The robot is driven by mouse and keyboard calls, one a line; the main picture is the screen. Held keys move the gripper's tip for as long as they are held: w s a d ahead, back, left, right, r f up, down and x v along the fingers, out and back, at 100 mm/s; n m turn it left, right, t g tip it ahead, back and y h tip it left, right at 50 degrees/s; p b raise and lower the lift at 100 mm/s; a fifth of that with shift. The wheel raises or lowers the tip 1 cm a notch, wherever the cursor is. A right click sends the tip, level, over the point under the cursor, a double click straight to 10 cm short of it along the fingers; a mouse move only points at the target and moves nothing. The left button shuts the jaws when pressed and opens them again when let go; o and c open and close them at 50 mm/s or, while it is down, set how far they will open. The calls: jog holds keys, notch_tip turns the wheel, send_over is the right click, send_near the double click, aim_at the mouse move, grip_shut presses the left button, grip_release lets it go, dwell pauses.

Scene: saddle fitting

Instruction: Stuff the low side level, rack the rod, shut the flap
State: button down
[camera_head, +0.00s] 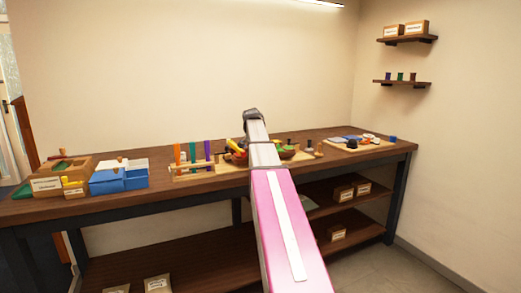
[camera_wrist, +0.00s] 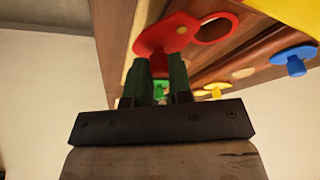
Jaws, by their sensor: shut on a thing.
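My gripper (camera_wrist: 160,62) shows in the wrist view with its two dark green fingers close together. It appears shut on a flat red piece (camera_wrist: 152,40) with a small knob; the exact grip is partly hidden. In the head view my pink and white arm hides the gripper. Several upright coloured rods, including a purple one (camera_head: 208,150), stand in a wooden rack (camera_head: 194,177) left of my arm. No saddle, low side or flap can be made out for certain.
The long bench (camera_head: 325,167) carries a blue box (camera_head: 120,182), a labelled wooden box (camera_head: 46,185) and a bowl (camera_head: 288,154) partly behind my arm. A pale board (camera_head: 340,148) with small pieces lies at right. Wall shelves (camera_head: 402,83) hang further right.

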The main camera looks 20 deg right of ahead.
dwell(0.4)
jog(key=c, duration=1.1)
grip_release()
jog(key=shift+o, duration=0.2)
jog(key=shift+r, duration=0.1)
jog(key=v, duration=1)
jog(key=shift+a+r, duration=0.2)
jog(key=shift+r, duration=0.05)
jog(key=shift+s, duration=0.1)
